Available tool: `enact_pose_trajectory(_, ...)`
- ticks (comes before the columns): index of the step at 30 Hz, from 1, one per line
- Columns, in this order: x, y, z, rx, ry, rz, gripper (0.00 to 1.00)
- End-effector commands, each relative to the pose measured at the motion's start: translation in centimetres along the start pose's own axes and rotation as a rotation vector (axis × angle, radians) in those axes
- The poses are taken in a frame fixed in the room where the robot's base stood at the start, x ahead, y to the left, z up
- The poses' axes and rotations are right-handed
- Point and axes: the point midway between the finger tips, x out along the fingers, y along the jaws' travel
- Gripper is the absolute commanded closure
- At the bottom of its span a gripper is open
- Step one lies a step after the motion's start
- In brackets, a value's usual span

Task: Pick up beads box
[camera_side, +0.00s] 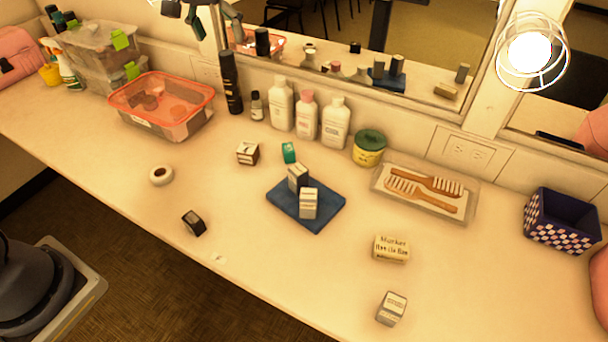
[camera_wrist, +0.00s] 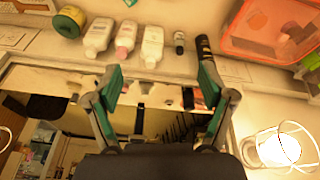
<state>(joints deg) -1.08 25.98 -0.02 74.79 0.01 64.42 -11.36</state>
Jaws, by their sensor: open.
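I cannot tell for sure which box is the beads box. A cream box with dark lettering (camera_side: 391,249), its words not clearly readable, lies on the counter at right of centre in the side view. Other small boxes there are a grey-white box (camera_side: 391,308) near the front edge, two on a blue mat (camera_side: 325,213), a dark-sided box (camera_side: 247,153), a small green box (camera_side: 289,152) and a black box (camera_side: 194,223). My gripper (camera_wrist: 161,78) is open and empty. It is at the top of the side view, partly cut off, far from these boxes.
White bottles (camera_side: 307,116), a black bottle (camera_side: 231,83) and a green-lidded tub (camera_side: 369,147) line the mirror wall. A red-rimmed bin (camera_side: 162,108) stands left; a brush tray (camera_side: 425,193) and checkered basket (camera_side: 562,220) stand right. A caged lamp (camera_side: 531,52) juts out above. The front counter has free room.

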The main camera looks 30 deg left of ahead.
Motion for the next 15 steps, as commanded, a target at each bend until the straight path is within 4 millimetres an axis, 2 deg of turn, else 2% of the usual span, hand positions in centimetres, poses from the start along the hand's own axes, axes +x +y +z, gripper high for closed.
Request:
enact_pose_trajectory(1, 3.6, 0.1, -0.8, -0.005, -0.044, -0.009, 0.19)
enact_pose_trajectory(3, 7.6, 0.0, -1.3, -0.009, -0.092, -0.020, 0.19)
enact_pose_trajectory(6, 12.6, -0.2, -1.1, -0.011, -0.154, -0.032, 0.19)
enact_pose_trajectory(9, 16.2, -0.5, 0.1, -0.012, -0.212, -0.044, 0.19)
enact_pose_trajectory(15, 19.7, -0.9, 1.6, -0.014, -0.257, -0.053, 0.19)
